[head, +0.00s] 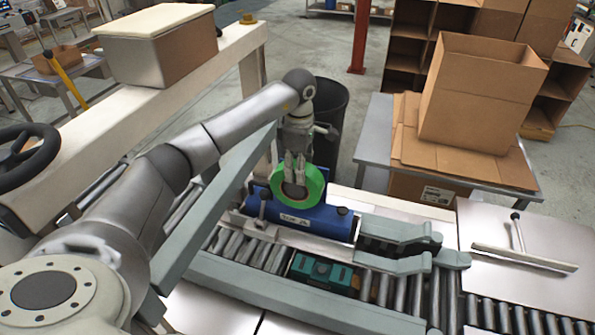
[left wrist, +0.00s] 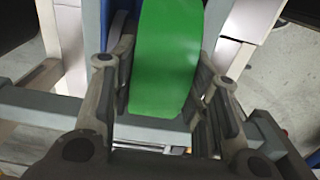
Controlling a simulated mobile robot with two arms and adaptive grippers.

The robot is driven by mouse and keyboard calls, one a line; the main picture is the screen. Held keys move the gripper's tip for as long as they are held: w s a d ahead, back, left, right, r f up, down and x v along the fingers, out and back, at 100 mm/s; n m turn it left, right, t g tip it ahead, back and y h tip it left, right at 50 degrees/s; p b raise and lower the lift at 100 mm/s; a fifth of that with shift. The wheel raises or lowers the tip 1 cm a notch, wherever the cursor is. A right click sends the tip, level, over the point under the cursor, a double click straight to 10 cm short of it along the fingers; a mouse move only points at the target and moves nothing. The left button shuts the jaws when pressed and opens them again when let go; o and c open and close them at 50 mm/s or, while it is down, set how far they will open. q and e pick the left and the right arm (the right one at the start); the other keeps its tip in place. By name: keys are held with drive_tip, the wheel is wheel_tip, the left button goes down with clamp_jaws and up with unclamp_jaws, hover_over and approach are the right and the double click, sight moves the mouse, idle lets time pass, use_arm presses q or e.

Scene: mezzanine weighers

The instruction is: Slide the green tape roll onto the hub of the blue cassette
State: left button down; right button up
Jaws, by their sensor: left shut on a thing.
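The green tape roll (head: 314,183) is a thick ring standing on edge, and my left gripper (head: 294,170) is shut on its upper part. In the left wrist view the roll (left wrist: 166,60) fills the space between the two fingers (left wrist: 163,85). The blue cassette (head: 318,229) lies on the conveyor with a pale label on its front. In the head view the roll overlaps the cassette's top left part. The hub is hidden, and I cannot tell whether roll and cassette touch. My right gripper is not in view.
A teal block (head: 322,272) sits on the conveyor rollers in front of the cassette. Grey-green rails (head: 400,232) narrow to its right. An open cardboard box (head: 475,95) stands on a table behind. A metal plate with a T-shaped handle (head: 525,263) is at right.

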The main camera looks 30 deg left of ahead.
use_arm(q)
drive_tip(key=shift+f, duration=0.1)
idle(0.6)
drive_tip(key=c, duration=0.7)
unclamp_jaws()
